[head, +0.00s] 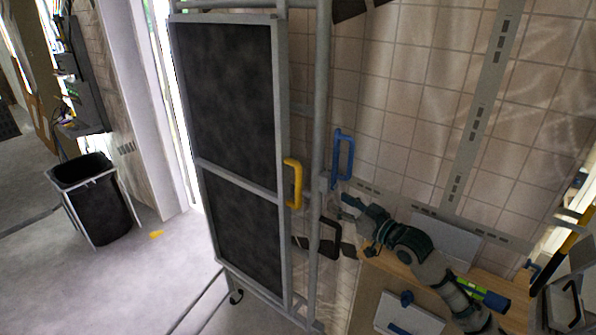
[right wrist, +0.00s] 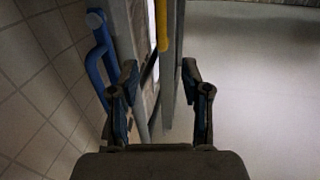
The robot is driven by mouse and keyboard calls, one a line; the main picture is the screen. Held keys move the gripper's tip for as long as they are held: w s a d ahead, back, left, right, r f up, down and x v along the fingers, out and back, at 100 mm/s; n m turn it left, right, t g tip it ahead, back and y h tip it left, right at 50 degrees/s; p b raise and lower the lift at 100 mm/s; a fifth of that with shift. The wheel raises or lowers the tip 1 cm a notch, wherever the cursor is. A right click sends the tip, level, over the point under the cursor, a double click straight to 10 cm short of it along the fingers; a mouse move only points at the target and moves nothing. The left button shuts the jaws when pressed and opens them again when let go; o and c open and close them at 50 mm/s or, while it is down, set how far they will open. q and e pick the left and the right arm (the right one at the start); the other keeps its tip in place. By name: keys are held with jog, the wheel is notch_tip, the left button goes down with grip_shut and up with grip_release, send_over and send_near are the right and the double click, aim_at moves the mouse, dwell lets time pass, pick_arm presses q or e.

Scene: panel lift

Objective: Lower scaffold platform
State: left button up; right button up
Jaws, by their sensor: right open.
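The scaffold platform (head: 235,95) is a dark panel in a grey frame, standing upright against the scaffold's grey posts (head: 320,100). A yellow handle (head: 296,186) sits on its right edge; it also shows in the right wrist view (right wrist: 162,25). A blue handle (head: 346,158) is on the post to the right, and it shows in the right wrist view (right wrist: 99,60). My right gripper (head: 347,203) is just below the blue handle, apart from it. In the right wrist view its fingers (right wrist: 160,78) are spread, with grey bars beyond the gap. My left gripper is not visible.
A wooden workbench (head: 500,285) with several tools and boards is at the lower right. A tiled wall (head: 420,100) closes off the space behind. A dark looped piece (head: 330,238) is below the handles.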

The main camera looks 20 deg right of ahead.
aim_at(300, 179)
jog(key=p+x, duration=0.1)
jog(key=x, duration=0.4)
jog(key=p+x, duration=0.1)
jog(key=x, duration=0.4)
jog(key=p+x, duration=0.2)
jog(key=x, duration=0.3)
jog(key=shift+w+a+r, duration=0.25)
jog(key=shift+w+a, duration=0.05)
jog(key=shift+w, duration=0.05)
jog(key=shift+w+f, duration=0.15)
jog(key=shift+w, duration=0.4)
jog(key=shift+a, duration=0.15)
grip_shut()
